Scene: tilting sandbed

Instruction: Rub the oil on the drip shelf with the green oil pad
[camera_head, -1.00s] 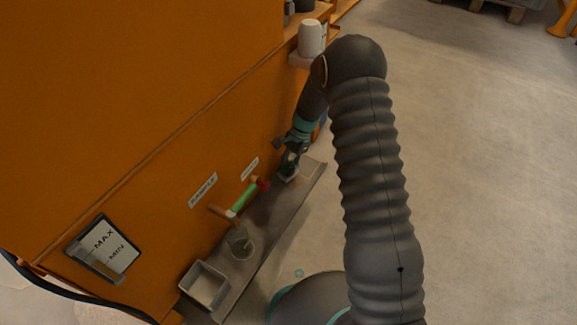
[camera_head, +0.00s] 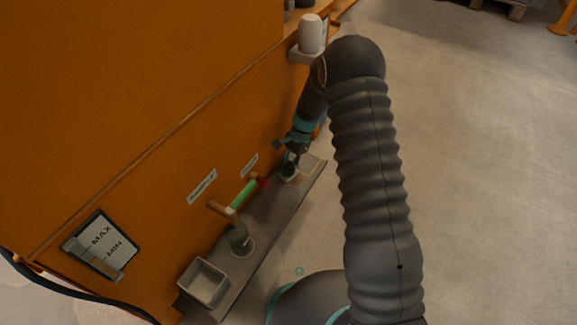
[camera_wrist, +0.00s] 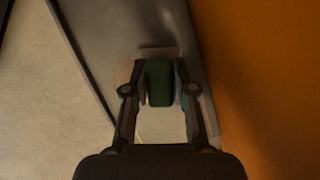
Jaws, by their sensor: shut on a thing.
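My gripper (camera_head: 289,170) is low over the far end of the drip shelf (camera_head: 262,222), close to the orange wall. In the wrist view, my gripper (camera_wrist: 160,88) is shut on the green oil pad (camera_wrist: 159,82), held between both fingertips. The pad appears to be down at the shelf (camera_wrist: 118,30), but I cannot tell for sure that it touches. A paler patch (camera_wrist: 160,125) shows around and behind the pad on the shelf. I cannot make out an oil film clearly; the gripper and pad hide part of the surface.
On the shelf stand a clear glass (camera_head: 241,242) and a grey open box (camera_head: 204,282) at the near end. A white cup (camera_head: 311,34) stands higher up. The floor to the right is free.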

